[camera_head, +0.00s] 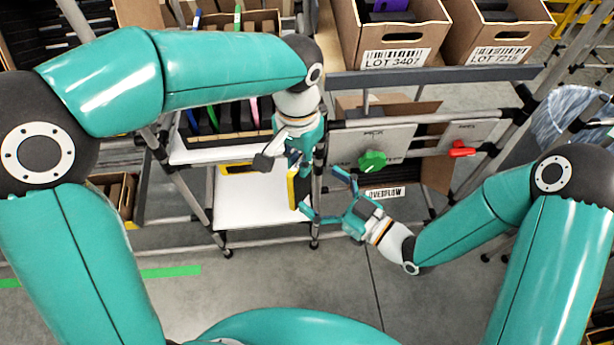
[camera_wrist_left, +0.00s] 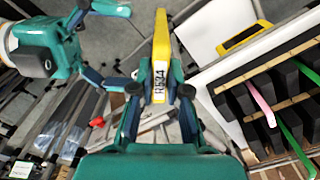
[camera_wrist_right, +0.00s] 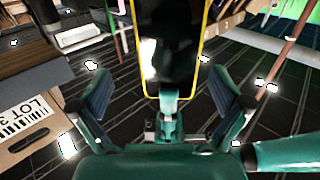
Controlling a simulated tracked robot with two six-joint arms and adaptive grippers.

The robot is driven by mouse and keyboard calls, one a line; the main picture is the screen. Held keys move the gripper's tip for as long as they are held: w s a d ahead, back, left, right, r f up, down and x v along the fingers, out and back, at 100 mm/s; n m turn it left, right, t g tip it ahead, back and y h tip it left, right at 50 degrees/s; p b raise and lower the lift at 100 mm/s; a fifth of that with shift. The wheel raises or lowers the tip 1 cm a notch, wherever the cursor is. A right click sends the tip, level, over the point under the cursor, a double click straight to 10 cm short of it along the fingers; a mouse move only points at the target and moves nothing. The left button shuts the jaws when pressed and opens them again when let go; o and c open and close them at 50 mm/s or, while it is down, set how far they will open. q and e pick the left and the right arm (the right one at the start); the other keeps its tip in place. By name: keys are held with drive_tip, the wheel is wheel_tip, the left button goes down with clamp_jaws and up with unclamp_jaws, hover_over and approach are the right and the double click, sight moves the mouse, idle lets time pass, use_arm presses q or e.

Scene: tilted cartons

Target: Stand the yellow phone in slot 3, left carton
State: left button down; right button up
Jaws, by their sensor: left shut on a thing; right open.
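The yellow phone (camera_head: 292,187) is gripped in my left gripper (camera_head: 296,166), above the front right part of a white shelf. In the left wrist view the phone (camera_wrist_left: 161,50) shows edge-on between the fingers, with a white label reading R534. My right gripper (camera_head: 328,196) is open and empty, just right of the phone. In the right wrist view the phone's dark face with its yellow rim (camera_wrist_right: 146,70) stands ahead of the spread fingers. A divided carton (camera_wrist_left: 268,90) with dark slots holds pink and green items; I cannot tell its slot numbers.
A second yellow-rimmed item (camera_wrist_left: 243,37) lies on the white shelf (camera_head: 250,205). Cartons marked LOT 3407 (camera_head: 395,58) and LOT 7215 (camera_head: 498,55) stand at the upper right. A green knob (camera_head: 372,161) and a red handle (camera_head: 461,149) sit on a panel right of the grippers.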

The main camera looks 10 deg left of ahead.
sight(306, 179)
drive_tip(key=shift+x, duration=2.15)
drive_tip(key=shift+w, duration=0.1)
drive_tip(key=c, duration=1.1)
use_arm(q)
drive_tip(key=c, duration=1.6)
unclamp_jaws()
drive_tip(key=shift+s, duration=0.1)
use_arm(e)
drive_tip(key=shift+d, duration=0.1)
drive_tip(key=shift+c, duration=0.9)
use_arm(q)
drive_tip(key=o, duration=0.5)
drive_tip(key=shift+o, duration=0.2)
